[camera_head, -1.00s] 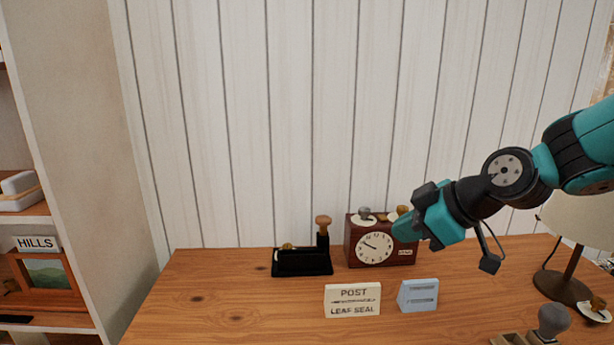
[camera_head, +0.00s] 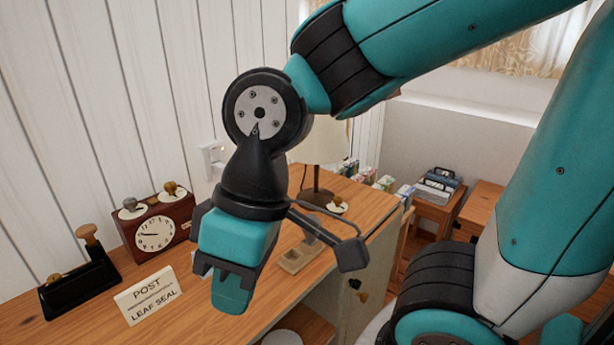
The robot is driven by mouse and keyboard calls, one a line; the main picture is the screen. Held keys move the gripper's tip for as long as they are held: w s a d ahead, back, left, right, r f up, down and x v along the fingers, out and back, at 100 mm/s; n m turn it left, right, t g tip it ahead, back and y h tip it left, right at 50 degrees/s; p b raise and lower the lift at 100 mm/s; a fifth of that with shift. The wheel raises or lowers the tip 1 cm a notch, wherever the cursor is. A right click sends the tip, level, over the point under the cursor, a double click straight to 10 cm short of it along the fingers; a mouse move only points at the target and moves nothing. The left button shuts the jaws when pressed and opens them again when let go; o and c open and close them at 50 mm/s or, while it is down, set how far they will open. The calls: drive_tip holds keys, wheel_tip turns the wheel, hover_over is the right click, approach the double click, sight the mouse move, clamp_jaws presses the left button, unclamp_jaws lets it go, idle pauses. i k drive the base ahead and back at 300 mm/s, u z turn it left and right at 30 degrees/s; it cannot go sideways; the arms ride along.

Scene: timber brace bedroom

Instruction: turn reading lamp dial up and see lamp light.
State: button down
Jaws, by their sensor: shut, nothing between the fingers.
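The reading lamp stands on the wooden desk behind my arm, with a cream shade (camera_head: 328,146) and a dark stem and base (camera_head: 316,196). Its shade is partly hidden by my arm and shows no clear glow. A small white dial plate with a brass knob (camera_head: 338,207) sits by the lamp base, just right of it. My gripper (camera_head: 232,296) is shut and empty, pointing down in front of the desk's middle. It is apart from the dial, to its left and lower in the picture.
A brown clock box (camera_head: 157,232) with two knobs on top stands at left. A wooden tray (camera_head: 292,262) lies right of my gripper. Side tables (camera_head: 437,207) stand beyond the desk.

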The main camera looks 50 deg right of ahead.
sight(336, 201)
drive_tip(key=z, duration=0.7)
drive_tip(key=k, duration=0.35)
drive_tip(key=z, duration=0.65)
drive_tip(key=i, duration=0.8)
drive_tip(key=u, duration=0.25)
